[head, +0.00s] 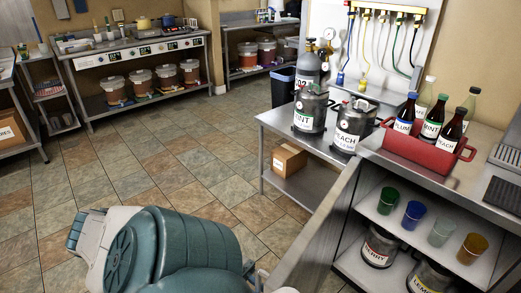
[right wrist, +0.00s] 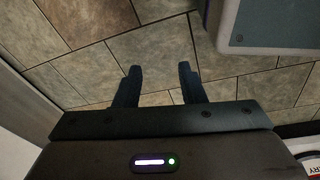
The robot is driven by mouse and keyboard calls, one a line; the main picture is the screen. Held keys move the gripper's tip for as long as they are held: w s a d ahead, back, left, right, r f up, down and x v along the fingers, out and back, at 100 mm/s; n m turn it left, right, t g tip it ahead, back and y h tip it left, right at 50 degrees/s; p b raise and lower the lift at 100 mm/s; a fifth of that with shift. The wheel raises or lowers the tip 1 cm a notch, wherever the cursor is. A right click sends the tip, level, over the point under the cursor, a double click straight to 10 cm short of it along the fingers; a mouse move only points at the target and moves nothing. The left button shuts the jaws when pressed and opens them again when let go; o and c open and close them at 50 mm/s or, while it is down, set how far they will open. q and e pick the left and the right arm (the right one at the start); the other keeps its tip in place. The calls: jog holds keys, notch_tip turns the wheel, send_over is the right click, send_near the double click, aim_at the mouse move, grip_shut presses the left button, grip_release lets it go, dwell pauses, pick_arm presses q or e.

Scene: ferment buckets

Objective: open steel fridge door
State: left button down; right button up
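The steel fridge, a low steel unit, is at the lower right of the head view, its front open onto shelves (head: 378,207). A long steel panel (head: 318,228) juts from its left side toward me; it looks like the fridge door, swung out. No handle shows. My right gripper (right wrist: 160,70) is open and empty in the right wrist view, with floor tiles beyond its fingers. A pale panel (right wrist: 18,95) runs along that view's left side; I cannot tell if it is the door. My left gripper is out of view.
Coloured cups (head: 413,216) stand on the upper shelf, with a berry keg (head: 380,247) and another below. A red crate of bottles (head: 398,148) sits on top. A steel table (head: 275,122) with two kegs stands behind. The tiled floor (head: 165,170) at left is clear.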

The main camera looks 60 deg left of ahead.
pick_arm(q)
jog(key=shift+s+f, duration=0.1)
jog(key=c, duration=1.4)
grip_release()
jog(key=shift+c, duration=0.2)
